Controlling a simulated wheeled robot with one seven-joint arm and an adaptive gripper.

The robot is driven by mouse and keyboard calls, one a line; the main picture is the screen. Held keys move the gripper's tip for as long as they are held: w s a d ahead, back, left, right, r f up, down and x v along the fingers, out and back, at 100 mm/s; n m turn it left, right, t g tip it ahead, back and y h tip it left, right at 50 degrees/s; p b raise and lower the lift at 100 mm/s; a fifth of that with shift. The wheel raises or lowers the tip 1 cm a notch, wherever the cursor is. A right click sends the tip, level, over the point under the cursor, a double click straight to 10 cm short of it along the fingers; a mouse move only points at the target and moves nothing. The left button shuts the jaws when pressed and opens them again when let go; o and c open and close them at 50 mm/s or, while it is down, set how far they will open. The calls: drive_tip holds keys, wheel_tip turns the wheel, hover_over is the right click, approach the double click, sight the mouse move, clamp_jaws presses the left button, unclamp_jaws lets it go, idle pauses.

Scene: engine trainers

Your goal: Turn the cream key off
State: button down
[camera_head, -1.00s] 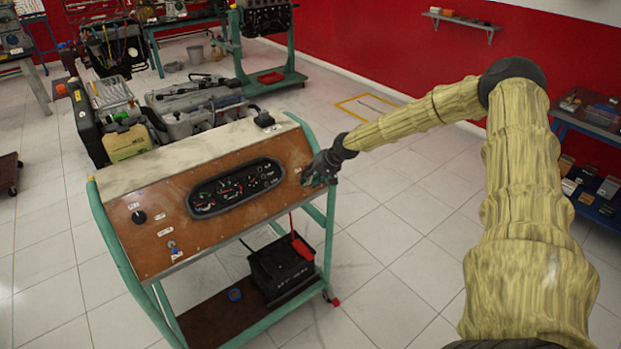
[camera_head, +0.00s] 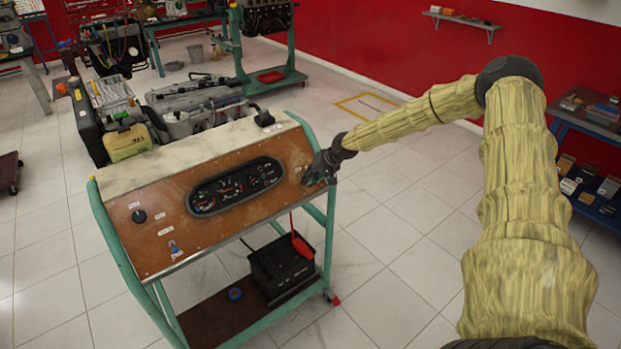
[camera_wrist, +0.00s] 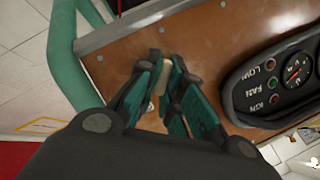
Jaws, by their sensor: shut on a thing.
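The cream key (camera_wrist: 155,58) shows in the wrist view as a small pale piece standing out from the brown panel (camera_wrist: 120,45). My gripper (camera_wrist: 165,85) has its teal-padded fingers shut on the key, one finger on each side. In the head view my gripper (camera_head: 318,172) is at the right end of the panel (camera_head: 160,240), right of the gauge cluster. There it hides the key. Part of the key is also hidden between the fingers in the wrist view.
The gauge cluster (camera_head: 235,186) lies left of my gripper. A teal frame tube (camera_head: 330,215) runs along the panel's right edge. A black battery (camera_head: 280,265) with a red part stands on the lower shelf. The floor right of the trainer is clear.

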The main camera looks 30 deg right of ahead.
drive_tip(key=shift+a+n+g+h, duration=0.1)
drive_tip(key=shift+n+g+h, duration=0.3)
drive_tip(key=shift+n, duration=0.8)
drive_tip(key=shift+a+n+h+b, duration=0.1)
drive_tip(key=shift+n+h+b, duration=0.4)
drive_tip(key=shift+n, duration=0.6)
drive_tip(key=shift+n+h+b, duration=0.3)
drive_tip(key=shift+n+b, duration=0.35)
drive_tip(key=shift+n, duration=0.45)
drive_tip(key=c, duration=1.6)
unclamp_jaws()
drive_tip(key=shift+s, duration=0.1)
drive_tip(key=shift+o, duration=0.2)
drive_tip(key=shift+r, duration=0.1)
drive_tip(key=v, duration=1.1)
drive_tip(key=shift+s+r, duration=0.25)
drive_tip(key=shift+s, duration=0.05)
